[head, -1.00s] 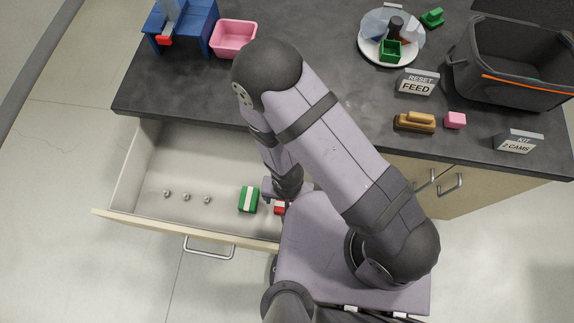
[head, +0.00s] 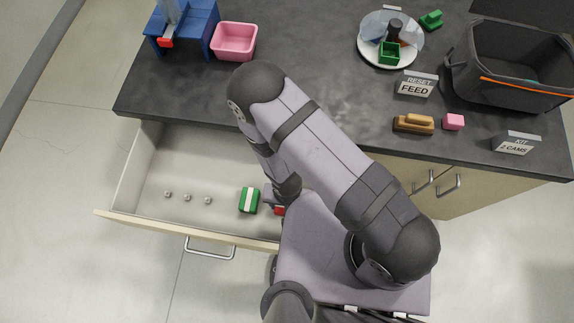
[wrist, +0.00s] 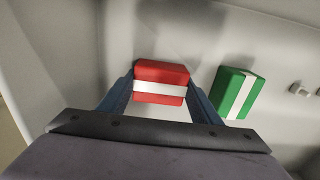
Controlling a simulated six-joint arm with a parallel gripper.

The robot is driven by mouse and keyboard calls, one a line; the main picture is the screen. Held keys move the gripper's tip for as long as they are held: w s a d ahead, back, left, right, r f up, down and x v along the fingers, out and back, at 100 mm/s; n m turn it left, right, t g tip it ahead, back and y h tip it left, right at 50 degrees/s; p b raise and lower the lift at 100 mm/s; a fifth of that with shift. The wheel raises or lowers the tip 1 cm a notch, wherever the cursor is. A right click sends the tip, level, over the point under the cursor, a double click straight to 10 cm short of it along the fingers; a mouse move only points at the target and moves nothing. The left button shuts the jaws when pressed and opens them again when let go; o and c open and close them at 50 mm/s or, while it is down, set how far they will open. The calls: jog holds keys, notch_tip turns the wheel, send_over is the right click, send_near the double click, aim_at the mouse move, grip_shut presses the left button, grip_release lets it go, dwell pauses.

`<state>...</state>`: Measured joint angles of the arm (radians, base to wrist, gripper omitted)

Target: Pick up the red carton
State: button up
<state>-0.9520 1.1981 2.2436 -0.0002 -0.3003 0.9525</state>
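The red carton (wrist: 161,72) with a white band lies on the drawer floor. In the wrist view it sits between the two blue fingers of my gripper (wrist: 160,88), one on each side and very close to it. The fingers are spread apart; I cannot tell whether they touch the carton. In the head view only a small red part of the carton (head: 279,210) shows beside my gripper, and my arm hides most of the rest.
A green carton (head: 249,200) with a white band lies to the left in the head view; it also shows at the right in the wrist view (wrist: 227,92). Several small knobs (head: 187,197) lie further left. The open drawer's front (head: 165,227) and walls surround them.

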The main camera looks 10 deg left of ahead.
jog(key=shift+r, duration=0.1)
notch_tip(320, 180, up, 10)
jog(key=p, duration=0.8)
